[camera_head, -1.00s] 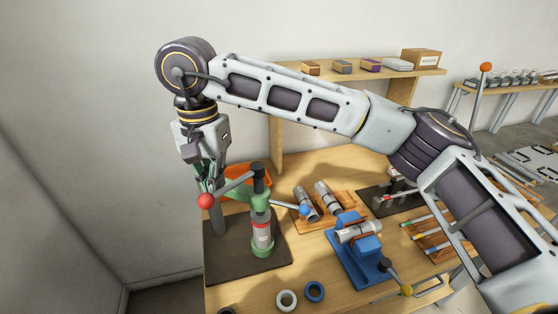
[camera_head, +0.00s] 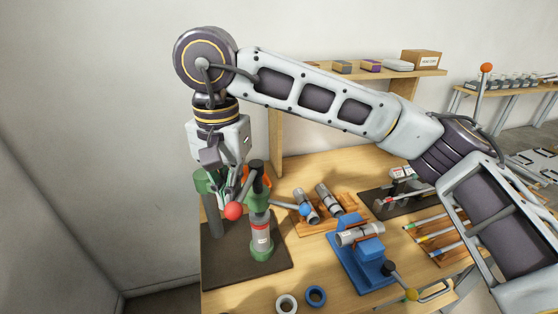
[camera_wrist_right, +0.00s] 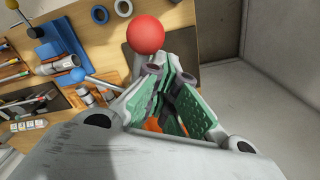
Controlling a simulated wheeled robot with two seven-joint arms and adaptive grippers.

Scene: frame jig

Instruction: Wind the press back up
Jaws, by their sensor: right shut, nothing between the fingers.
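The press (camera_head: 206,183) is green with a dark post and stands on a dark base plate (camera_head: 222,262). Its dark lever ends in a red ball (camera_head: 233,211), which points toward the camera. A silver cylinder with a label (camera_head: 261,232) stands in a green seat under the press head. My right gripper (camera_head: 226,196) points down beside the lever, just behind the ball, shut and empty. In the right wrist view the red ball (camera_wrist_right: 145,35) lies just past the fingertips (camera_wrist_right: 168,75); I cannot tell whether they touch the lever. My left gripper is not in view.
A blue fixture (camera_head: 358,262) holding a silver cylinder stands right of the press. A wooden rack (camera_head: 325,220) with cylinders is behind it. White and blue rings (camera_head: 315,296) lie at the front. An orange bin is partly hidden behind the press. The wall is close on the left.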

